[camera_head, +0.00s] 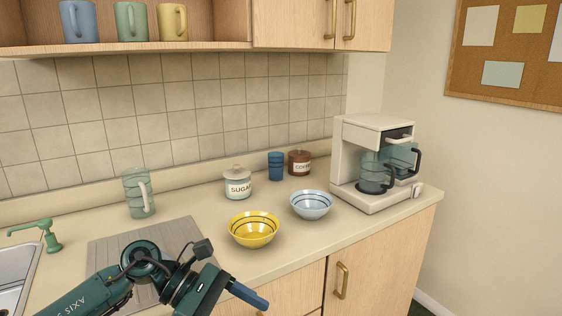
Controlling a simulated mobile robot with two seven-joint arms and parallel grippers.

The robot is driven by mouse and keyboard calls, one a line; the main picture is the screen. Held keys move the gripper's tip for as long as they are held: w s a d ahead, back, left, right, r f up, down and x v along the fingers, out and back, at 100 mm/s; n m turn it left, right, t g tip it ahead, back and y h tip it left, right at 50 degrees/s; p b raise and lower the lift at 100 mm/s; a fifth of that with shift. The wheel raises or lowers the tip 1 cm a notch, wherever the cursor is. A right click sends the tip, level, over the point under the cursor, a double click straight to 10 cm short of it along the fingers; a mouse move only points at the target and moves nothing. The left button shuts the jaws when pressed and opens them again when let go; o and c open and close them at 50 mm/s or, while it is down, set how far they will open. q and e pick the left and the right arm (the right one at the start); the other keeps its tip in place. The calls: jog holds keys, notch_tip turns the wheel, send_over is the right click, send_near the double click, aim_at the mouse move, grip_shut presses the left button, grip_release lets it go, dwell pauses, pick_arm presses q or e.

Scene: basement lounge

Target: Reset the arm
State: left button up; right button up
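My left arm comes in from the bottom left, bent over the ribbed drainboard. My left gripper (248,296) is at the bottom centre, in front of the counter edge and below the yellow bowl. One blue finger shows, pointing down to the right. The other finger is not clear, so I cannot tell whether the gripper is open or shut. I see nothing held in it. My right arm and gripper are not in view.
A yellow bowl (254,230) and a light blue bowl (311,205) stand mid-counter. Behind are a sugar jar (237,183), blue cup (276,166) and coffee jar (299,162). A coffee maker (370,140) stands right, a clear pitcher (137,192) left, beyond the drainboard (110,245).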

pick_arm(q)
jog(key=s+d+r+n+t+h+p, duration=0.1)
jog(key=d+r+n+t+h, duration=0.4)
jog(key=n+h, duration=0.65)
jog(key=s+a+f+n+t+y+p, duration=0.1)
jog(key=a+f+n+t+y, duration=0.55)
jog(key=n, duration=1.05)
jog(key=s+a+f+n+t+y+p, duration=0.1)
jog(key=a+f+n+t+y, duration=0.3)
jog(key=f+n+t+y, duration=0.95)
jog(key=s+a+f+n+g, duration=0.3)
jog(key=s+f+n+g, duration=0.2)
jog(key=s+n+g, duration=0.4)
jog(key=n+g, duration=0.2)
jog(key=shift+s+f+n+g, duration=0.2)
jog(key=shift+f+n+g, duration=0.1)
jog(key=shift+f, duration=0.05)
jog(key=shift+d, duration=0.1)
jog(key=shift+c, duration=0.2)
